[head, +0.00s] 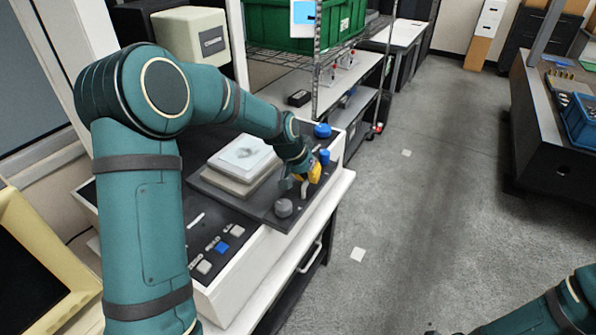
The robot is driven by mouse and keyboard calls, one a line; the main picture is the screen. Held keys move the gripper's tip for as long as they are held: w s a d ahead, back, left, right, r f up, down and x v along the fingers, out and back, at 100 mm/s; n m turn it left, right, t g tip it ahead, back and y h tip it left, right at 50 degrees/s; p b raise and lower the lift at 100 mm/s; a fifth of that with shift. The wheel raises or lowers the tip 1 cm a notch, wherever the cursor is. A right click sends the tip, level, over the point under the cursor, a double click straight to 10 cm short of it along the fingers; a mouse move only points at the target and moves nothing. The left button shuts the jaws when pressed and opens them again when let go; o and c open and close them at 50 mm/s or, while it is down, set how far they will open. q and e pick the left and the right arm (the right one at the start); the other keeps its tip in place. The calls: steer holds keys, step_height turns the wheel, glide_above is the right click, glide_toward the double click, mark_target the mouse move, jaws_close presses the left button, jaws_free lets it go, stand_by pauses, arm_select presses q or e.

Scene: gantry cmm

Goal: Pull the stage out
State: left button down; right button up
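The stage (229,189) is a dark flat plate on a light bench machine, with a pale block (243,154) on it. A grey round knob (283,208) sits near its front corner. My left arm reaches over the machine, and my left gripper (304,187) is at the stage's right edge, behind the grey knob. A yellow part (314,172) shows right at the gripper; I cannot tell whether it belongs to it. The fingertips are small and partly hidden, so I cannot tell whether they are open or touching. My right arm shows at the lower right; its gripper is barely visible at the bottom edge.
Blue knobs (322,130) stand on the machine's right side. Several buttons (221,247) are on its front panel. A wire shelf with a green crate (300,22) is behind. The floor (420,190) to the right is clear, up to a dark bench with a blue bin (582,118).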

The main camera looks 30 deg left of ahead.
arm_select(q)
steer(key=shift+s+f, duration=0.1)
steer(key=shift+f, duration=0.1)
steer(key=c, duration=1)
jaws_free()
steer(key=shift+a, duration=0.1)
steer(key=shift+r, duration=0.15)
steer(key=v, duration=1.1)
steer(key=shift+r, duration=0.35)
steer(key=shift+a, duration=0.15)
